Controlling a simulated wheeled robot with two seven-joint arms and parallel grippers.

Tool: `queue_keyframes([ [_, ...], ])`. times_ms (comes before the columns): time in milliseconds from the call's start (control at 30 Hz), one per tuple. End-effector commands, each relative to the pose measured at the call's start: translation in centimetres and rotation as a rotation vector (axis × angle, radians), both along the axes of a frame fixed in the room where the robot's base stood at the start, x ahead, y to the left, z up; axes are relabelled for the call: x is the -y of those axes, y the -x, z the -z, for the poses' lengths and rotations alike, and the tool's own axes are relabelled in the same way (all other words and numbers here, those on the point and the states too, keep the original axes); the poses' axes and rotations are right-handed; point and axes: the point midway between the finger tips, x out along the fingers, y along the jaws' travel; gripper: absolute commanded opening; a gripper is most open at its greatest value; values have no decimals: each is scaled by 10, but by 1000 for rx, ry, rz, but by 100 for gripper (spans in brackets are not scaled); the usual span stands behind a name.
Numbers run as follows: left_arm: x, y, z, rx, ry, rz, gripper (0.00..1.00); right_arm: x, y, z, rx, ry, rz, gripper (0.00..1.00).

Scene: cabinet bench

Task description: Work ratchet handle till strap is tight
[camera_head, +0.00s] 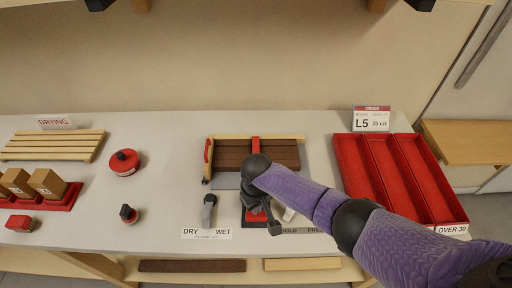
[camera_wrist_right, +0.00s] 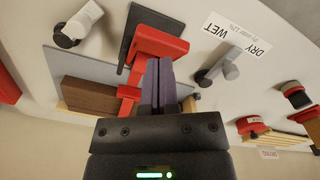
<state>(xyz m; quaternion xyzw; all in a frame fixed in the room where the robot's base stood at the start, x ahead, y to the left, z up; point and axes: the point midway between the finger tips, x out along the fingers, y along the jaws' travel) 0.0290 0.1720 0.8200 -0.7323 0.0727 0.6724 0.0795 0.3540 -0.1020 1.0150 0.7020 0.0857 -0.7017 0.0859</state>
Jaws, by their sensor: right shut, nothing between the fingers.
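My right arm comes in from the right, and my right gripper (camera_head: 272,226) points down at the front of the board stack. The gripper is shut and empty. In the wrist view its closed fingers (camera_wrist_right: 159,72) are right beside the red ratchet handle (camera_wrist_right: 160,44); I cannot tell whether they touch. The red strap (camera_head: 255,145) runs over the brown boards (camera_head: 231,157), and it also shows in the wrist view (camera_wrist_right: 128,98). In the head view my wrist hides most of the ratchet; a red part (camera_head: 254,215) shows under it. My left gripper is out of view.
A grey lever (camera_head: 209,204) stands by the DRY/WET label (camera_head: 206,234), left of the gripper. A white lever (camera_head: 288,214) is close on its right. A red divided tray (camera_head: 368,165) is at right. Boxes, red-topped items and a slatted rack (camera_head: 55,146) are at left.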

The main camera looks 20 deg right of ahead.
Motion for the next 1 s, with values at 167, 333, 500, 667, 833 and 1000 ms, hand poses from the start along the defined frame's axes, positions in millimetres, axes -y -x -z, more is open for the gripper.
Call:
queue_keyframes([
  [167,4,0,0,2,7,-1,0,0,0,0,-1,0,0,0],
  [333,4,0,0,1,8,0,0,0,0,0,-1,0,0,0],
  [500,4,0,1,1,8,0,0,0,0,2,-1,0,0,0],
  [667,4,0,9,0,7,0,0,-1,2,12,-1,-1,0,0],
  [833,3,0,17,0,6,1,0,-1,3,25,-2,0,0,0],
  [1000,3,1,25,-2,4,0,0,-1,4,36,-1,0,0,0],
])
